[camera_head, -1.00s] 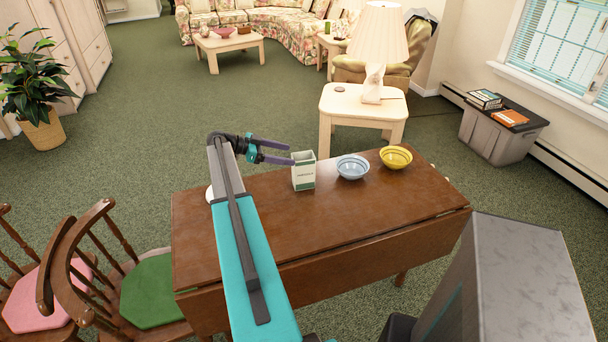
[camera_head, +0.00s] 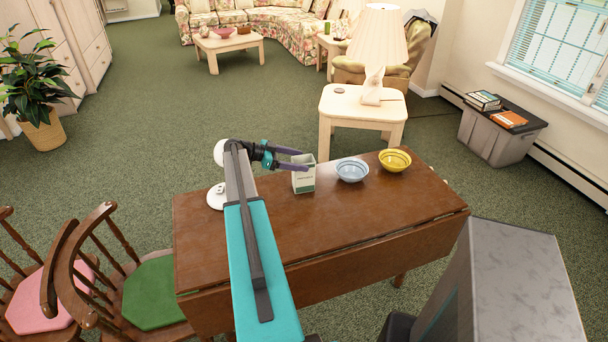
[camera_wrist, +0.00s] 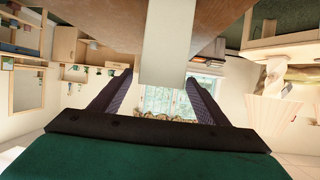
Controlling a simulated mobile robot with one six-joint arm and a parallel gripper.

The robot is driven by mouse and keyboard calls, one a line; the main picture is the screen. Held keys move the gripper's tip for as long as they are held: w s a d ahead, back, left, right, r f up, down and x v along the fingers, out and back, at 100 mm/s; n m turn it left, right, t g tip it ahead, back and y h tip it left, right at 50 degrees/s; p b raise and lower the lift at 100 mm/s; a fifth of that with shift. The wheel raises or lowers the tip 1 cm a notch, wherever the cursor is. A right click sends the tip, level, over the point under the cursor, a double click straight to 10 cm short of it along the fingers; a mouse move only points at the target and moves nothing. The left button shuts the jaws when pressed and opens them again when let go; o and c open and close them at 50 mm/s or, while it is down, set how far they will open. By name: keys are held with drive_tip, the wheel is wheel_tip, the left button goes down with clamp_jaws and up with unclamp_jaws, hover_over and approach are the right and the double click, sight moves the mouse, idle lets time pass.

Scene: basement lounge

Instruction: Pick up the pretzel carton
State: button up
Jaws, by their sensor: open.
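The pretzel carton (camera_head: 304,181) is a white box with a green band at its base and green lettering. It stands upright on the brown table (camera_head: 340,220), left of the blue bowl. My gripper (camera_head: 302,160) is open at the carton's upper left, its two purple-grey fingers pointing right. In the head view the fingertips overlap the carton's top. In the wrist view, which is upside down, the carton (camera_wrist: 168,45) shows as a plain pale face between the spread fingers (camera_wrist: 160,80). I cannot tell whether either finger touches it.
A blue bowl (camera_head: 352,170) stands close right of the carton, with a yellow bowl (camera_head: 395,161) beyond it. The table's front is clear.

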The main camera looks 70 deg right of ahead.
drive_tip(key=shift+s+d+f, duration=0.1)
drive_tip(key=shift+s+d, duration=0.05)
drive_tip(key=shift+s, duration=0.05)
drive_tip(key=p+x, duration=0.2)
drive_tip(key=x, duration=0.4)
drive_tip(key=shift+p, duration=0.3)
drive_tip(key=shift+c, duration=0.2)
idle(0.4)
drive_tip(key=c, duration=1.5)
